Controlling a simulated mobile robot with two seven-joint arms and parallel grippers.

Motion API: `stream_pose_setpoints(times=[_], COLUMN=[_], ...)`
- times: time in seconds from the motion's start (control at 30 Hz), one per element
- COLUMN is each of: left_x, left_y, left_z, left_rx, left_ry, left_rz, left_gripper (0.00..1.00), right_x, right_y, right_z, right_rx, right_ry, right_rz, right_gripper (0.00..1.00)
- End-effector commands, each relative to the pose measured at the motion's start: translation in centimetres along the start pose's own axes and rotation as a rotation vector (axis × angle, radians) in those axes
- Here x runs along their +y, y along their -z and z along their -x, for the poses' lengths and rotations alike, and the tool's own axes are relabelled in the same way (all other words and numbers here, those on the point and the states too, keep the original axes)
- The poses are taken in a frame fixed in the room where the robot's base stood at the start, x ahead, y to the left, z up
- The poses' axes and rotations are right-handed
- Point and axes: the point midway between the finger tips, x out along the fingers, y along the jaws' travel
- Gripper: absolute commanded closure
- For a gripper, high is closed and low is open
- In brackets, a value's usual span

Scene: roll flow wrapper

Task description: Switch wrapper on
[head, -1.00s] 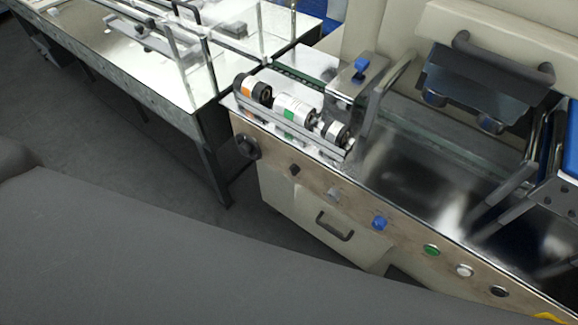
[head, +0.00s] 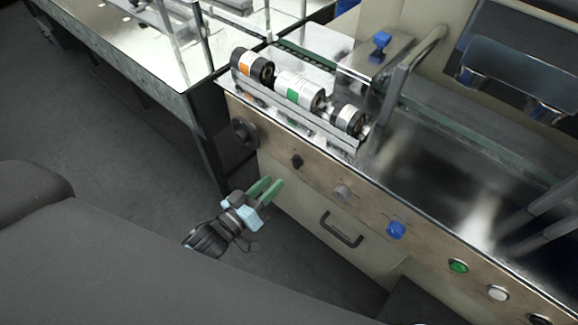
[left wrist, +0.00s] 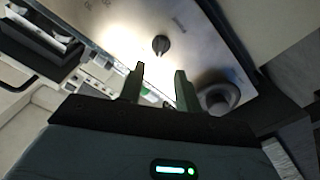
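The wrapper's brown-metal front panel (head: 322,178) carries a row of controls in the head view. From the left these are a large dark round dial (head: 243,132), a small black knob (head: 297,161), a silver knob (head: 343,192), a blue knob (head: 396,229), a green button (head: 458,265) and a white button (head: 498,293). My left gripper (head: 272,184) is open and empty, below and left of the black knob. In the left wrist view its green fingers (left wrist: 159,72) are apart, with the black knob (left wrist: 161,45) beyond them. My right gripper is not in view.
Several rolls (head: 299,90) lie in the rack on the wrapper. A drawer handle (head: 341,230) sticks out below the panel. A metal table (head: 150,70) stands at the upper left. The floor left of my left gripper is clear.

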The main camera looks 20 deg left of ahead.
Motion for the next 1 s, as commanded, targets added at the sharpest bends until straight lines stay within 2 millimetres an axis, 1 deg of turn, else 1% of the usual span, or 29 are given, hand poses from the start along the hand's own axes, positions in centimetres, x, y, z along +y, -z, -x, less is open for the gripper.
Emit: stream_pose_setpoints(times=[0.17,0.4,0.5,0.7,0.93,0.97,1.0], left_x=[0.1,0.1,0.0,0.0,0.0,0.0,0.0], left_y=[0.1,0.1,0.0,0.0,0.0,0.0,0.0], left_z=[-2.0,-5.5,-6.6,-7.6,-7.6,-7.6,-7.6], left_rx=[0.002,0.002,0.001,-0.001,-0.001,-0.001,-0.001], left_ry=[-0.001,0.000,0.001,0.001,0.001,0.001,0.001], left_rz=[-0.001,-0.001,-0.001,0.000,-0.001,-0.001,-0.001], left_gripper=[0.66,0.66,0.66,0.66,0.66,0.69,0.74], right_x=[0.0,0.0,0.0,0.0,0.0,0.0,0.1], right_y=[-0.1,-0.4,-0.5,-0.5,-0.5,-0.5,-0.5], right_z=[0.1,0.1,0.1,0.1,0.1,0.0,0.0], right_rx=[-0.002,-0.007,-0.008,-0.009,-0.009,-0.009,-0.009], right_ry=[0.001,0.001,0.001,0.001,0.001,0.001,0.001], right_rz=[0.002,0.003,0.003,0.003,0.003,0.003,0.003], right_gripper=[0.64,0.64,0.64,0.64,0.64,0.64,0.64])
